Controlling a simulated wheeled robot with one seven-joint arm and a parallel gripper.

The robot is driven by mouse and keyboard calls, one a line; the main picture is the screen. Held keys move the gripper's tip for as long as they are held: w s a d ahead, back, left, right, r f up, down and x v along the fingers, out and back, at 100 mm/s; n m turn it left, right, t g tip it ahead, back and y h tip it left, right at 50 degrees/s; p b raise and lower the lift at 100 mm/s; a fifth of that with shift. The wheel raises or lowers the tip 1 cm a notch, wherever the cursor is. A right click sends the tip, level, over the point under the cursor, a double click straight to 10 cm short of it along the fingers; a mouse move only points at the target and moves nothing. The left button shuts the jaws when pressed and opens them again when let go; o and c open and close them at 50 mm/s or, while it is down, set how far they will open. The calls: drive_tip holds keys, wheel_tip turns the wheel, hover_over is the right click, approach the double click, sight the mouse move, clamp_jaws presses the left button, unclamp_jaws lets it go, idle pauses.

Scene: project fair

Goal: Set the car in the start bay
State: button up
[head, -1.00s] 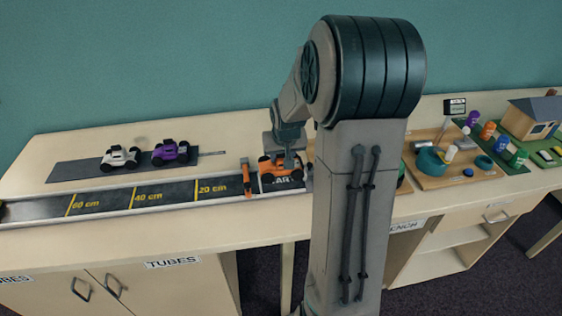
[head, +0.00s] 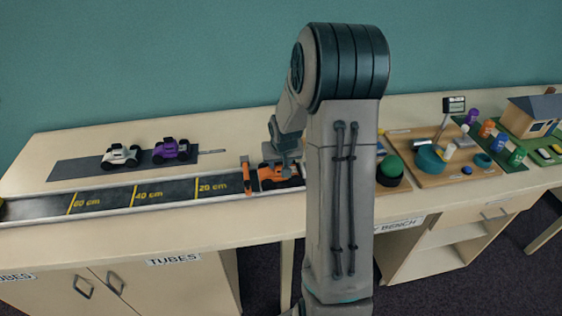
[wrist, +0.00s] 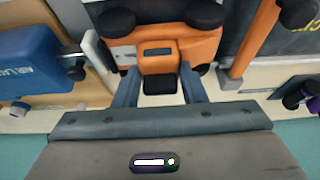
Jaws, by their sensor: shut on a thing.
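The orange car (head: 277,177) with black wheels is at the right end of the dark track (head: 120,194), just right of the upright orange gate (head: 246,177). My gripper (wrist: 160,88) is shut on the car; its two fingers straddle the car's narrow end in the wrist view, where the car (wrist: 175,50) shows close up. In the head view my gripper (head: 283,163) is above the car and partly hidden by my arm. The start bay's lettering is covered. I cannot tell whether the wheels touch the bay floor.
A white car (head: 120,156) and a purple car (head: 171,150) stand on a dark strip behind the track. The orange gate (wrist: 248,45) is close beside the held car. A blue object (wrist: 32,62) is on its other side. A wooden board (head: 440,170) lies farther right.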

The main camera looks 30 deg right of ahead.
drive_tip(key=shift+s+f, duration=0.1)
drive_tip(key=shift+f, duration=0.2)
drive_tip(key=shift+s+f+b, duration=0.1)
drive_tip(key=shift+f+b, duration=0.1)
drive_tip(key=shift+b, duration=0.2)
drive_tip(key=shift+c, duration=1)
drive_tip(key=o, duration=1.2)
drive_tip(key=shift+f, duration=0.1)
drive_tip(key=shift+w+r+p, duration=0.2)
drive_tip(key=shift+r+p, duration=0.2)
drive_tip(key=v, duration=1.3)
drive_tip(key=s+a+r+n, duration=0.1)
drive_tip(key=s+a, duration=0.3)
drive_tip(key=s, duration=0.3)
drive_tip(key=s+a+r+n, duration=0.1)
drive_tip(key=s+a+r, duration=0.1)
drive_tip(key=s+a, duration=0.3)
drive_tip(key=s+a+r+n+g+y, duration=0.1)
drive_tip(key=s+a, duration=0.4)
drive_tip(key=s, duration=0.4)
drive_tip(key=shift+a+r, duration=0.15)
drive_tip(key=shift+r, duration=0.2)
